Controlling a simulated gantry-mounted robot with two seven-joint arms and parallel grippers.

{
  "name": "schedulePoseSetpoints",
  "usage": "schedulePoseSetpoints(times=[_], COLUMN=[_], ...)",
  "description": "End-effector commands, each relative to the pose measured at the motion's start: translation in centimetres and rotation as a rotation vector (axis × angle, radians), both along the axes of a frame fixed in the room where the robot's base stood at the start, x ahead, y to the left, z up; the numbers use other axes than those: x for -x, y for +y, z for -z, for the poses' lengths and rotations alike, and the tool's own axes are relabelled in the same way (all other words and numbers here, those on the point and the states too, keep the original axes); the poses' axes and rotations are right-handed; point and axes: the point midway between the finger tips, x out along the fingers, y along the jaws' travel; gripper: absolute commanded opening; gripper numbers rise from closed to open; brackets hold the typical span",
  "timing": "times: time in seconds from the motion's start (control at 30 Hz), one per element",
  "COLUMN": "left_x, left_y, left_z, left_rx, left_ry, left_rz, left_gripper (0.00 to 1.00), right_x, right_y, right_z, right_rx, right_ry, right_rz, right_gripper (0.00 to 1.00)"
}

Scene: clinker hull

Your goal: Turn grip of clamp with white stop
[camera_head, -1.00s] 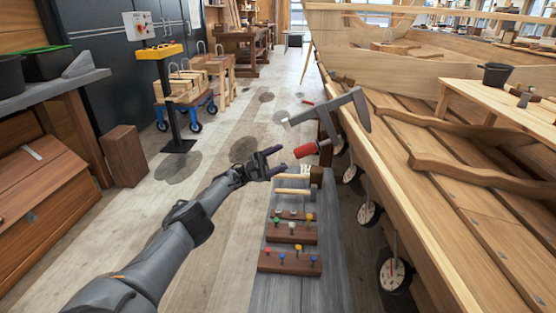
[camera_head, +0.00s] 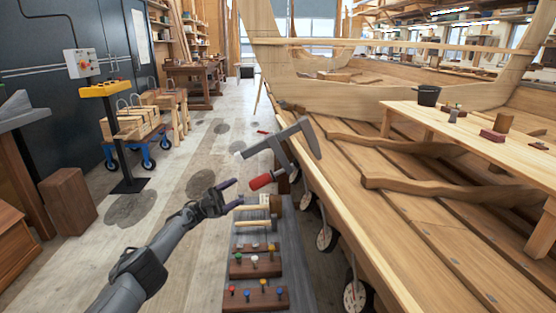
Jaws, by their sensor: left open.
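A grey metal clamp (camera_head: 282,143) sits at the hull's near edge, in the middle of the view. Its bar slants down to the left and ends in a small pale stop (camera_head: 239,155). A red grip (camera_head: 261,181) sticks out below the bar, pointing left. My left gripper (camera_head: 234,194) is open and empty, just left of the red grip. Its two fingers point right towards the grip, and a small gap shows between them. My right gripper is not in view.
Below the gripper, a grey bench (camera_head: 243,275) holds mallets (camera_head: 256,209) and wooden blocks with coloured pegs (camera_head: 254,298). The planked hull (camera_head: 400,235) fills the right side. Several round discs (camera_head: 326,238) hang along its edge.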

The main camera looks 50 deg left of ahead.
Motion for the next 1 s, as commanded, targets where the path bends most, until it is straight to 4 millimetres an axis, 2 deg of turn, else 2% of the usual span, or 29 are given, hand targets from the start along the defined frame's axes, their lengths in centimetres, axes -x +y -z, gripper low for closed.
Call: schedulePoseSetpoints(times=[0.13,0.23,0.47,0.6,0.7,0.83,1.0], left_x=[0.6,1.3,2.7,2.8,2.6,2.3,1.9], left_y=[0.7,1.5,3.0,2.6,1.9,0.8,-0.2], left_z=[0.2,0.4,-0.5,-1.6,-2.4,-3.1,-3.5], left_rx=[-0.143,-0.329,-1.005,-1.396,-1.615,-1.811,-1.937], left_ry=[-0.027,-0.073,-0.31,-0.521,-0.673,-0.841,-0.97], left_rz=[-0.116,-0.246,-0.571,-0.684,-0.729,-0.762,-0.782], left_gripper=[0.65,0.65,0.65,0.65,0.65,0.65,0.65], right_x=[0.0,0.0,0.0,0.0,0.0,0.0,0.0], right_y=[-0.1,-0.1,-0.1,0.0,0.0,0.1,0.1], right_z=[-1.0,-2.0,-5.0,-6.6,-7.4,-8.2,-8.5], right_rx=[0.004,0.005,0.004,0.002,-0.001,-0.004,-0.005], right_ry=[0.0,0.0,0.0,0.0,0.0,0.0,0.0], right_rz=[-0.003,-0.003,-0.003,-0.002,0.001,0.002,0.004], right_gripper=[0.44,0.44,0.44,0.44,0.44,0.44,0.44])
